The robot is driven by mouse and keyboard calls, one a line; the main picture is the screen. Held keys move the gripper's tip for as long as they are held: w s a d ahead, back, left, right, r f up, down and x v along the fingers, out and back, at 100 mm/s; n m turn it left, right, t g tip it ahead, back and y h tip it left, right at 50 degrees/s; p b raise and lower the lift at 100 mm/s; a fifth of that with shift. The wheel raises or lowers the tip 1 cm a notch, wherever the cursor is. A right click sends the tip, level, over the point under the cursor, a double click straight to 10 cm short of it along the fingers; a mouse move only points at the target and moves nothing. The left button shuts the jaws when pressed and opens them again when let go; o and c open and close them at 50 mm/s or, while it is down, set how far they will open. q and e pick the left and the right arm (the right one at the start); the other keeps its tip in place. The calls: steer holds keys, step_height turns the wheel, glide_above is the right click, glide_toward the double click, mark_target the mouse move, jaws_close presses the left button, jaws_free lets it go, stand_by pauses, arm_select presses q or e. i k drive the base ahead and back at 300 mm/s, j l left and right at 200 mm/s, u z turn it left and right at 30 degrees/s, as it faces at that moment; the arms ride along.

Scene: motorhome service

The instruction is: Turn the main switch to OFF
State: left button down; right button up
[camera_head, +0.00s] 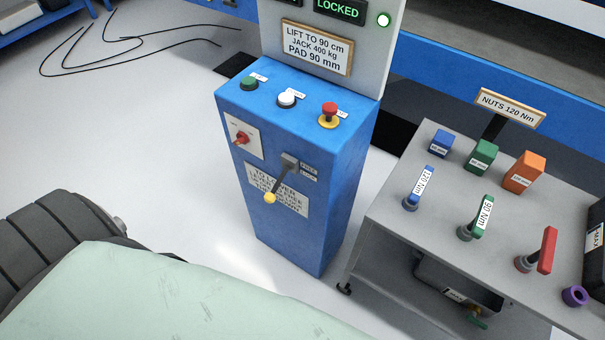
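The main switch is most likely the small red rotary knob (242,138) on a white plate (246,148) on the front of the blue control cabinet (300,205). The lettering on its plate is too small to read, so I cannot tell its setting. Below it to the right is a lever (279,180) with a yellow ball end, beside a small label. On the cabinet top are a green button (250,83), a white button (287,98) and a red mushroom button (329,111) on a yellow base. Neither of my grippers is in view.
A display (339,9) above the cabinet reads LOCKED beside a lit green lamp. A grey cart (400,215) with torque tools and coloured boxes stands right. A tyre (40,240) and a pale green surface (160,300) fill the lower left. Black cables (130,40) lie on the floor behind.

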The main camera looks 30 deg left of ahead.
mark_target(241, 137)
steer(key=u, duration=0.45)
steer(key=k+u, duration=0.15)
steer(key=u, duration=0.3)
steer(key=k+u, duration=0.1)
steer(key=u, duration=0.35)
